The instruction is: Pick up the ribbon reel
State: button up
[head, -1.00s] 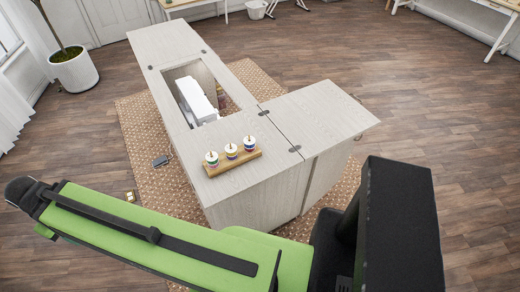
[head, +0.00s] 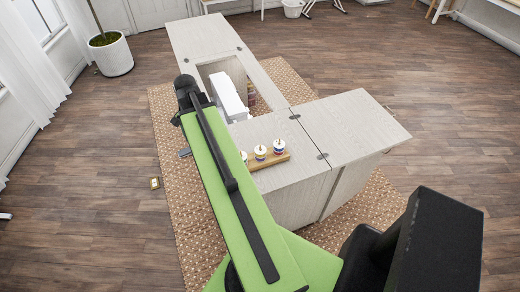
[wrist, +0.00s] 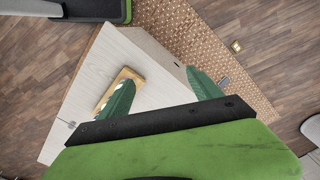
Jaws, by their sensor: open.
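In the head view, reels with white tops and coloured bands, such as the right-hand reel (head: 278,147) and the middle reel (head: 260,153), stand on a wooden holder (head: 278,159) at the cabinet top's near edge. My arm partly covers a third at the left. I cannot tell which is the ribbon reel. In the wrist view the holder (wrist: 103,107) lies beside and partly behind the left finger. My gripper (wrist: 160,75) is open and empty above the cabinet, its green fingers spread wide. In the head view my arm hides the gripper.
The pale cabinet (head: 352,112) has a well holding a white machine (head: 229,97) and some spools. It stands on a patterned rug (head: 180,205). A small yellowish object (head: 155,183) and a dark pedal (head: 185,153) lie on the floor area left. A potted plant (head: 112,54) stands behind.

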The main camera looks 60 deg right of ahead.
jog(key=s+d+r+m+p, duration=0.1)
jog(key=s+d+r+m, duration=0.1)
jog(key=s+d+m, duration=0.65)
jog(key=m, duration=0.2)
send_over(260, 148)
notch_tip(260, 148, down, 18)
jog(key=b, duration=1.7)
jog(key=shift+d+r, duration=0.1)
jog(key=shift+d, duration=0.05)
jog(key=shift+r, duration=0.2)
jog(key=c, duration=1.4)
